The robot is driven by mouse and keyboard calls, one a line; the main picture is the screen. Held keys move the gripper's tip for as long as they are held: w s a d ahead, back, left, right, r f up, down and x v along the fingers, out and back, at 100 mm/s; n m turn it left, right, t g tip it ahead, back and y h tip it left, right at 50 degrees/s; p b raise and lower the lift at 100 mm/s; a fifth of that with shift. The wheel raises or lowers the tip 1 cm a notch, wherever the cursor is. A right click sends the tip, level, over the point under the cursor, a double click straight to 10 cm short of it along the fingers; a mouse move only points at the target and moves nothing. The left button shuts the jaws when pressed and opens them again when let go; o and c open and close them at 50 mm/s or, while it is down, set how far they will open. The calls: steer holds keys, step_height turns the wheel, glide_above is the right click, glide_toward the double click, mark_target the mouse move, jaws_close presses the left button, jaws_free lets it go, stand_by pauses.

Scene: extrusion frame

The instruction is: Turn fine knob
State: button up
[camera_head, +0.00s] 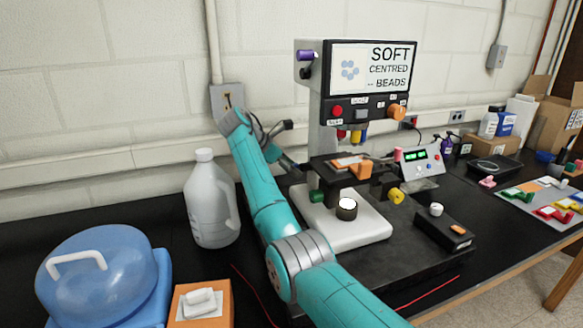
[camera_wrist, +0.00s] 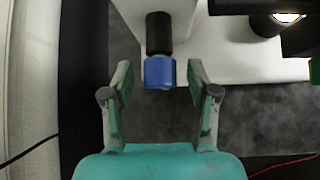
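A blue knob (camera_wrist: 159,72) sits on the end of a black shaft (camera_wrist: 159,33) that sticks out from the white microscope base (camera_wrist: 225,45). I see no label on it. My gripper (camera_wrist: 160,78) is open in the wrist view. Its two green fingers stand left and right of the blue knob, with a clear gap on each side, and the knob lies between the tips. A yellow knob (camera_head: 396,196) and a green knob (camera_head: 317,196) show on the microscope.
A white jug (camera_head: 211,205) stands left of my arm. A blue-lidded container (camera_head: 100,280) and an orange box (camera_head: 201,305) are at the front left. A black box with a white knob (camera_head: 445,232) lies right of the microscope. A red wire (camera_head: 425,292) runs along the bench.

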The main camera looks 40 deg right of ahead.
jaws_close()
steer(key=shift+s+a+m+t+h, duration=0.1)
steer(key=shift+m+t+h, duration=0.3)
steer(key=shift+t, duration=0.45)
steer(key=shift+s+m+t+h, duration=0.1)
steer(key=shift+m+t+h, duration=0.1)
steer(key=shift+m+t, duration=0.55)
steer(key=shift+o, duration=0.8)
jaws_free()
steer(key=v, duration=1.2)
steer(key=shift+f, duration=0.1)
